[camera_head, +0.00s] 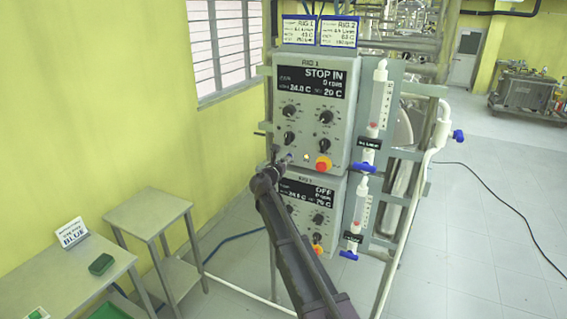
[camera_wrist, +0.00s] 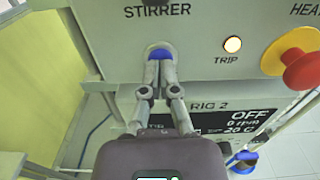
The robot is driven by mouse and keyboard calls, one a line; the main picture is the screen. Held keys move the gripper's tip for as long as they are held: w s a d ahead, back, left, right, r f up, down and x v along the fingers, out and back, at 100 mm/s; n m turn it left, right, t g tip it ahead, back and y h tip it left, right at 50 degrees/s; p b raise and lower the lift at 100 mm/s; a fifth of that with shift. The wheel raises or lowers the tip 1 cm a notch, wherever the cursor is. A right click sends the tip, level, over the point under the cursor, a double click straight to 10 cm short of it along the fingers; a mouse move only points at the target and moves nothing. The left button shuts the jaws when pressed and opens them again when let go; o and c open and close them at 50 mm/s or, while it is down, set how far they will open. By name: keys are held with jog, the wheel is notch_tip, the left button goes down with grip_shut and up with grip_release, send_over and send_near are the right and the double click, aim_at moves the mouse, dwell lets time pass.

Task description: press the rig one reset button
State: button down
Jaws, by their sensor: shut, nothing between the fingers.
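The rig one control box (camera_head: 312,118) is pale grey, and its dark display (camera_head: 311,82) reads STOP IN and 0 rpm. A blue button (camera_wrist: 158,52) in a pale ring sits at its lower left, below the word STIRRER; no label for it is readable. My gripper (camera_wrist: 160,66) is shut and empty, its fingertips at the button's lower edge and overlapping it in the wrist view. Whether they touch or press it I cannot tell. In the head view my gripper (camera_head: 279,166) reaches up to the box's lower left corner.
A lit amber TRIP lamp (camera_wrist: 233,44) and a red knob on a yellow base (camera_wrist: 303,68) are right of the button. The rig two box (camera_head: 310,200) is directly below. Glass columns with blue valves (camera_head: 364,167) stand right; small tables (camera_head: 148,212) stand left.

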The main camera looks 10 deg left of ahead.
jog(key=shift+x, duration=0.8)
jog(key=shift+r, duration=0.15)
jog(key=v, duration=1.4)
jog(key=shift+s, duration=0.25)
jog(key=shift+a, duration=0.1)
